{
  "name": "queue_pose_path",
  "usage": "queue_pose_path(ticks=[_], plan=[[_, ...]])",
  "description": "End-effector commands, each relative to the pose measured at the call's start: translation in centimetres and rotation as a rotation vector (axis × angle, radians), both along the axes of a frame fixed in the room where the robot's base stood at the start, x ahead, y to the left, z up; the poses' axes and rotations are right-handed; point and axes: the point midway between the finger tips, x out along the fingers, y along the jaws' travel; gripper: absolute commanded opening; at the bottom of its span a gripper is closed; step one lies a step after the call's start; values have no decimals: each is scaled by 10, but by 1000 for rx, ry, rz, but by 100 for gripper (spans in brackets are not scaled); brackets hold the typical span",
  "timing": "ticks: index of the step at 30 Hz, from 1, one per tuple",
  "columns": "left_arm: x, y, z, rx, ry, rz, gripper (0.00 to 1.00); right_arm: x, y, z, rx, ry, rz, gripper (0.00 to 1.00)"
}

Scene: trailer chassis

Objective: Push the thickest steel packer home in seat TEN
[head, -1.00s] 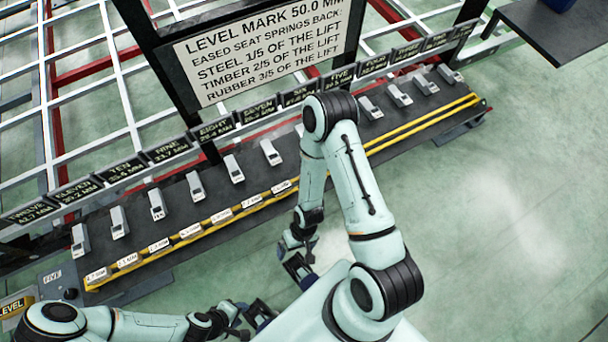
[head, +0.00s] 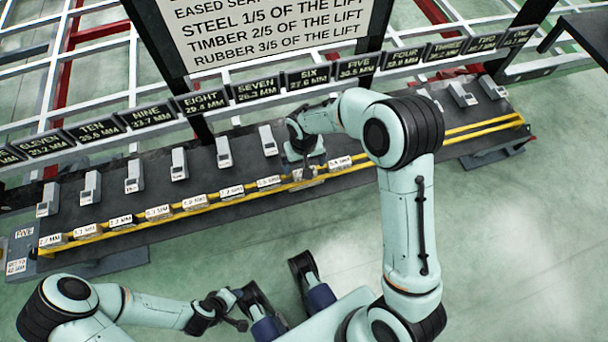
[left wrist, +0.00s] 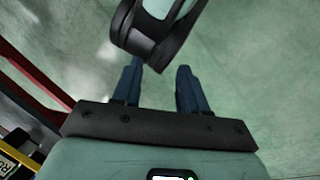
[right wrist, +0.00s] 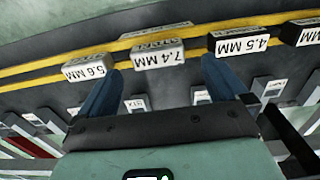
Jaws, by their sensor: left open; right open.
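A row of small labelled packers lies along the yellow-railed front strip. In the right wrist view the 7.4 MM packer (right wrist: 158,55) is between and just beyond the fingers of my right gripper (right wrist: 162,66). The gripper is open; I cannot tell whether it touches the packer. In the head view my right gripper (head: 304,165) is over this row, below sign SIX. My left gripper (left wrist: 157,70) is open and empty over the floor.
Packers marked 5.6 MM (right wrist: 89,67) and 4.5 MM (right wrist: 239,44) flank the 7.4 MM one closely. Grey blocks stand behind the packer row. A large sign (head: 270,30) stands behind the chassis rail. The green floor (head: 510,240) at right is clear.

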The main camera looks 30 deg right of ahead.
Motion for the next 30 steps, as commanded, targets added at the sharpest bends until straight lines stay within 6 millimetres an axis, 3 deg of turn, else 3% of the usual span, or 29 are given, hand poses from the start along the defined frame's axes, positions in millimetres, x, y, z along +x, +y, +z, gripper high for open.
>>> queue_pose_path(ticks=[8,18,25,30], plan=[[7,4,-6,9,-19,8,43,0,-1,-19,0,2,-1,100],[28,14,-22,36,-75,31,43,3,-5,-65,0,2,1,100],[29,15,-21,37,-77,32,43,4,-5,-65,1,0,1,100],[29,14,-21,37,-76,31,43,4,-5,-65,1,1,0,45]])
